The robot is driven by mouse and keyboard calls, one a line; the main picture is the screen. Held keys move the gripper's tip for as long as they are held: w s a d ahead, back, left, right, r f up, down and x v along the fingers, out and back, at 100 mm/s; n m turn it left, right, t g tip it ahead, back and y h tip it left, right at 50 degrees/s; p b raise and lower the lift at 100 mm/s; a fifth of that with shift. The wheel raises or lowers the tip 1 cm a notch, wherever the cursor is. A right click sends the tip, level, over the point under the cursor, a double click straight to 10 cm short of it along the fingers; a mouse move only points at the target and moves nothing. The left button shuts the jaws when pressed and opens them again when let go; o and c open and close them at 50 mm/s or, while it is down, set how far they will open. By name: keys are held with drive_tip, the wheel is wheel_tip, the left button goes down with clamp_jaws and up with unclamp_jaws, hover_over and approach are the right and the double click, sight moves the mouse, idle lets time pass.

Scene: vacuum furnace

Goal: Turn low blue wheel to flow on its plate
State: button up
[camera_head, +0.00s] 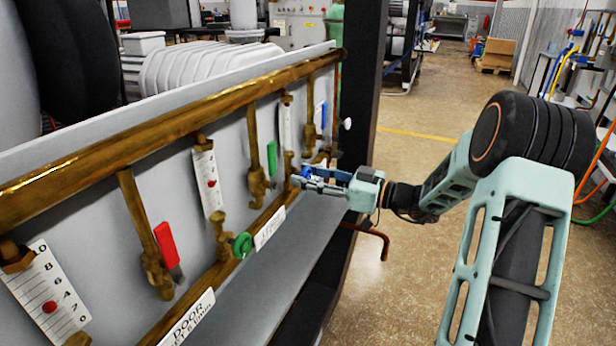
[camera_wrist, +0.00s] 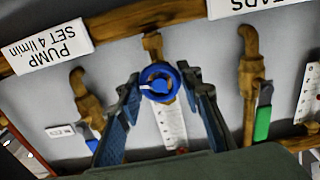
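The low blue wheel (camera_wrist: 158,82) sits on a brass fitting under the wooden-brown pipe and lies between the fingertips of my gripper (camera_wrist: 161,80). The fingers are apart, one on each side, with narrow gaps to the rim; contact is not clear. In the head view a bit of the blue wheel (camera_head: 306,172) shows behind my gripper (camera_head: 300,181). The white scale plate (camera_wrist: 171,124) with a red marker is partly hidden by the wheel; its numbers are unreadable. A label plate (camera_wrist: 47,47) reads, upside down, "PUMP SET 4 l/min".
A green wheel (camera_head: 243,245) and the "DOOR" label (camera_head: 188,315) are lower left on the panel. Red (camera_head: 165,244) and green (camera_head: 272,158) lever handles hang beside brass pipes. A dark post (camera_head: 362,90) stands behind my gripper.

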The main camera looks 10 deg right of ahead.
drive_tip(key=c, duration=0.4)
drive_tip(key=shift+c, duration=0.2)
